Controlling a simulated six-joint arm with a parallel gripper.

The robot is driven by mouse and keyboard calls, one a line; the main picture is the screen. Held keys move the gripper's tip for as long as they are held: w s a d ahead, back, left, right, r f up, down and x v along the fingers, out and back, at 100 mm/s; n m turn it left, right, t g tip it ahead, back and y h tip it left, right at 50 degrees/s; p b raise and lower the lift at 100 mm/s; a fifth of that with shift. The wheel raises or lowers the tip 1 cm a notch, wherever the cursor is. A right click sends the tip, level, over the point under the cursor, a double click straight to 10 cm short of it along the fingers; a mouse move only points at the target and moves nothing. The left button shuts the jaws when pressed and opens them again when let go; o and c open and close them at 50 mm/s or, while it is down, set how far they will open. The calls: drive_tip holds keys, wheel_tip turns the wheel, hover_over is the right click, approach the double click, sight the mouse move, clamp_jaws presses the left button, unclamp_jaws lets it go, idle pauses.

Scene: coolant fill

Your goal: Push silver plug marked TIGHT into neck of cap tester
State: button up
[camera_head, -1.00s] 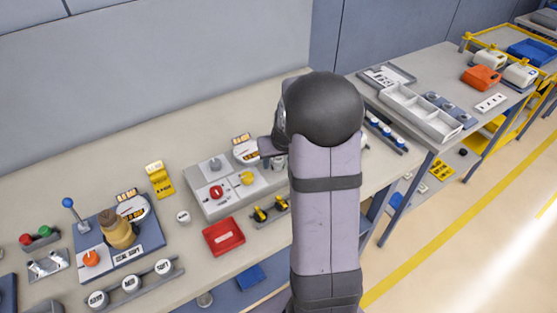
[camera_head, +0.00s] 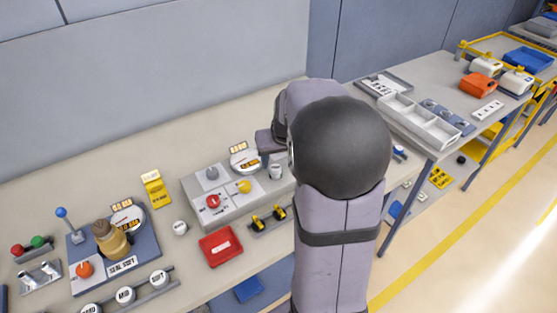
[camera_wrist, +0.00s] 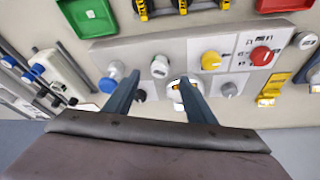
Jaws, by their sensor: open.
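My gripper (camera_wrist: 160,80) is open in the wrist view, its two blue-grey fingers apart with nothing between the tips. It hangs over a grey panel box (camera_head: 225,212), probably the cap tester. A short silver-white cylinder (camera_head: 275,171) stands at the box's right end; in the wrist view (camera_wrist: 160,67) it lies just beyond the fingertips, apart from them. A blue-and-white knob (camera_wrist: 115,71) stands near it. A loose pale plug (camera_head: 180,228) lies left of the box. The lettering is too small to read, so I cannot tell which piece is marked TIGHT.
The box bears a red knob (camera_head: 213,201), a yellow knob (camera_head: 244,186), a grey knob (camera_head: 211,173) and a dial (camera_head: 245,160). A red tray (camera_head: 221,246) lies in front. A yellow stand (camera_head: 156,189) is left. My arm hides part of the bench.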

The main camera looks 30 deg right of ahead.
sight(275, 167)
drive_tip(key=c, duration=0.8)
drive_tip(key=shift+d+r+p, duration=0.1)
drive_tip(key=shift+r+p, duration=0.2)
drive_tip(key=shift+p, duration=0.05)
clamp_jaws()
drive_tip(key=shift+w+d+r+n+g+y+p, duration=0.15)
drive_tip(key=shift+d+r+n+y+p, duration=0.15)
drive_tip(key=shift+n+p, duration=0.85)
drive_tip(key=shift+w+d+r+n+g+y+p, duration=0.25)
drive_tip(key=shift+n+p, duration=0.35)
drive_tip(key=shift+p, duration=1)
drive_tip(key=shift+w+d+r+n+g+y+p, duration=0.15)
drive_tip(key=shift+n+y+p, duration=0.2)
drive_tip(key=shift+n+p, duration=0.8)
drive_tip(key=shift+f+m, duration=0.1)
drive_tip(key=shift+m, duration=0.2)
drive_tip(key=shift+b+x, duration=1.3)
drive_tip(key=shift+x, duration=1.65)
